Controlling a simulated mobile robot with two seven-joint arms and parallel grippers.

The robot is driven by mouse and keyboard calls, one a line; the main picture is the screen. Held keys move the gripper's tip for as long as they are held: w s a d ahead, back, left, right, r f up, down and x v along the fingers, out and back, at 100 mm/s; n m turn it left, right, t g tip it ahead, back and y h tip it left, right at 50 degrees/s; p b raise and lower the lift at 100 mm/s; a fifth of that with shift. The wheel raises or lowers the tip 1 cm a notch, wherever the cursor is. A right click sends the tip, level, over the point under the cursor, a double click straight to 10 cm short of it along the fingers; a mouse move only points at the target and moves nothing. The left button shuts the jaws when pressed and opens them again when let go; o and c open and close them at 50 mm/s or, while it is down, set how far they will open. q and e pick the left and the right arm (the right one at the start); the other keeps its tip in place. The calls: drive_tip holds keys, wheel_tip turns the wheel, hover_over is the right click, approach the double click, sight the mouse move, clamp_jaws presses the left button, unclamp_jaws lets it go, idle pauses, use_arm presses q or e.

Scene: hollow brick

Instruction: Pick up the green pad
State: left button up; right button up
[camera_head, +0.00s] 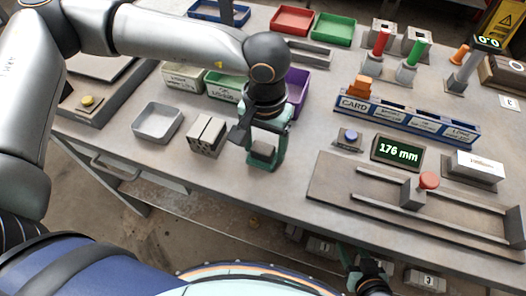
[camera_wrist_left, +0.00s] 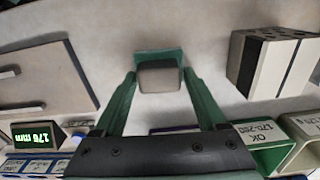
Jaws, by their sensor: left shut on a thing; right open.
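The green pad (camera_wrist_left: 150,56) shows in the left wrist view as a flat green piece with a grey block (camera_wrist_left: 160,77) on it, like a handle. My left gripper (camera_wrist_left: 160,80) has its green fingers shut on either side of that grey block. In the head view, my left gripper (camera_head: 264,152) points down at the table's front, right of the grey slotted brick. The grey block shows there between the fingers; the pad is largely hidden. I cannot tell whether it touches the table. My right gripper (camera_head: 350,258) is open, below the table's front edge, partly seen.
The hollow brick (camera_head: 207,136) stands left of my left gripper, close by. A grey tray (camera_head: 158,122) is further left. Labelled bins (camera_head: 224,87) stand behind. A measuring fixture (camera_head: 416,196) with a red knob and a "176 mm" display (camera_head: 397,151) are to the right.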

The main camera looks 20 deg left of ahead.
sight(265, 143)
use_arm(q)
drive_tip(key=shift+r, duration=0.45)
wheel_tip(265, 143, up, 2)
drive_tip(key=shift+r, duration=0.25)
drive_tip(key=s+d+r, duration=0.4)
drive_tip(key=s+r, duration=0.5)
drive_tip(key=s, duration=0.4)
drive_tip(key=shift+s+r+b, duration=0.25)
drive_tip(key=shift+r+b, duration=0.1)
drive_tip(key=o, duration=0.8)
drive_tip(key=c, duration=0.6)
drive_tip(key=shift+w+d, duration=0.1)
drive_tip(key=shift+c, duration=0.2)
